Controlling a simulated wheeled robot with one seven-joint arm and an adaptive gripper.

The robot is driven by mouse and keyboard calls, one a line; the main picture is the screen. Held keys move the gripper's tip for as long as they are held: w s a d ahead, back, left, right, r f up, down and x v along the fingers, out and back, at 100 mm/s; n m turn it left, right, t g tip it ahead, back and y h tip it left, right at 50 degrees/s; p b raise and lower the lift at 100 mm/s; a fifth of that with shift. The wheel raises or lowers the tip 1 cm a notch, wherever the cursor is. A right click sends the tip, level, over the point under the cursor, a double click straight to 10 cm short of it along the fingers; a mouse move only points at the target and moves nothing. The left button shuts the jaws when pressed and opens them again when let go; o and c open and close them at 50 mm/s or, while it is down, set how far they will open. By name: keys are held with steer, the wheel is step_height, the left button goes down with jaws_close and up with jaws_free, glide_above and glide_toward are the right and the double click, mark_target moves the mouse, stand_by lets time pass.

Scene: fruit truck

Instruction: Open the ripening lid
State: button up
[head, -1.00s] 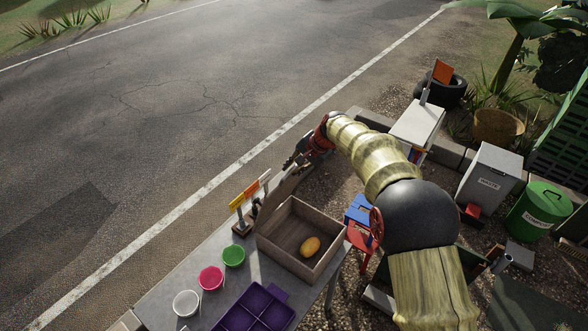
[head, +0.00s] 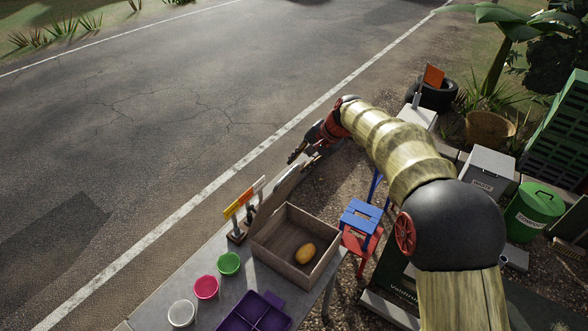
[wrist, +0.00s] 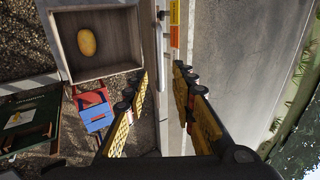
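The wooden ripening box (head: 262,248) stands on the grey table with its top open and a yellow mango (head: 306,254) inside. Its lid (head: 284,188) stands raised, roughly upright, along the box's road-side edge. In the wrist view the lid (wrist: 147,35) shows nearly edge-on beside the box (wrist: 62,74), with a pale bar along it. My gripper (head: 301,158) is just beyond the lid's far end. In the wrist view my gripper (wrist: 160,88) has its yellow fingers spread, with a clear gap between them. Whether a finger touches the lid cannot be told.
Coloured signs (head: 244,200) stand left of the lid. White, pink and green bowls (head: 229,263) and a purple tray (head: 235,321) are on the table. Blue and red stools (head: 362,216) stand right of the box. The road side is open.

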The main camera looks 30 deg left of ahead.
steer(key=shift+v, duration=1.1)
steer(key=s+d+f+n+h, duration=0.2)
steer(key=s+d+f, duration=0.15)
steer(key=f, duration=0.25)
steer(key=s+d+f+n+h+b, duration=0.1)
steer(key=s+d+b, duration=0.5)
steer(key=d, duration=0.9)
steer(key=s+d+f+n+h+b, duration=0.1)
steer(key=s+d+b, duration=0.2)
steer(key=s+d, duration=0.8)
steer(key=s+d+f+m+t+b, duration=0.1)
steer(key=s+d+f+b, duration=0.1)
steer(key=d+b, duration=0.3)
steer(key=s+d+f+m+t+h+b, duration=0.1)
steer(key=s+d+f+t+b, duration=0.1)
steer(key=d, duration=0.8)
steer(key=s+d+f+m+t+h+b, duration=0.1)
steer(key=s+d+f+t+b, duration=0.1)
steer(key=s+d+f+b, duration=0.2)
steer(key=s+d+b, duration=0.3)
steer(key=d, duration=0.1)
steer(key=shift+s+d+b, duration=0.2)
steer(key=shift+d+b, duration=0.1)
steer(key=shift+b, duration=0.05)
